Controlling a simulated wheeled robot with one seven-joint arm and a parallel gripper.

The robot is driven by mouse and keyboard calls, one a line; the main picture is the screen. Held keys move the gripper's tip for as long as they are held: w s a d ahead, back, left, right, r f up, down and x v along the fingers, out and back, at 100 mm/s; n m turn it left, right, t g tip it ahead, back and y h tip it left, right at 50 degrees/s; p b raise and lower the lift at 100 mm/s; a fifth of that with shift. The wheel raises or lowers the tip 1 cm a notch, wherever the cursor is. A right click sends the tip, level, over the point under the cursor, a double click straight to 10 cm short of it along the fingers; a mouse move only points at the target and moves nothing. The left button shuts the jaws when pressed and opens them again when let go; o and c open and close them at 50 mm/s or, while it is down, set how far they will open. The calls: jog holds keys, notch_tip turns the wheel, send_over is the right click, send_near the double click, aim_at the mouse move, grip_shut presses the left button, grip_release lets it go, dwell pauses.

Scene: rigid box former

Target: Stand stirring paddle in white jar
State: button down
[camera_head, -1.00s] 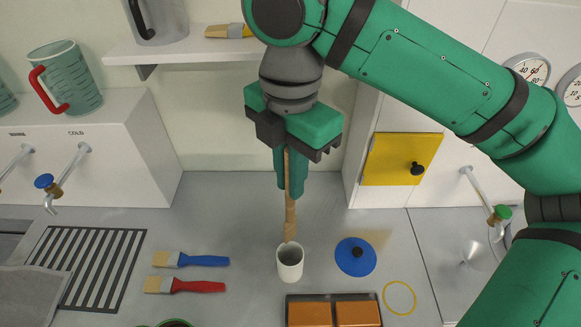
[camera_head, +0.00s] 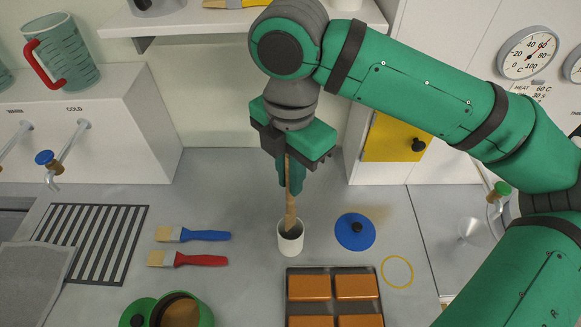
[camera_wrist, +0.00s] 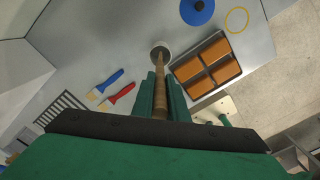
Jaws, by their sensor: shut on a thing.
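The wooden stirring paddle (camera_head: 290,205) is held upright in my gripper (camera_head: 291,178), which is shut on its upper part. The white jar (camera_head: 290,241) stands on the grey counter directly under my gripper. In the head view the paddle's lower end reaches into the jar's mouth; the tip is hidden inside the rim. In the wrist view the paddle (camera_wrist: 160,85) runs from between the fingers (camera_wrist: 160,95) to the opening of the white jar (camera_wrist: 161,50).
A blue lid (camera_head: 355,232) lies right of the jar, beside a yellow ring (camera_head: 397,272). A tray (camera_head: 334,270) of orange-brown blocks lies in front. Blue (camera_head: 203,235) and red (camera_head: 203,260) brushes lie left. A green pot (camera_head: 203,309) stands front left.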

jog(key=shift+f, duration=3.2)
jog(key=c, duration=1.7)
grip_release()
jog(key=shift+o, duration=0.2)
jog(key=shift+r, duration=0.1)
notch_tip(320, 180, up, 11)
jog(key=shift+f, duration=0.2)
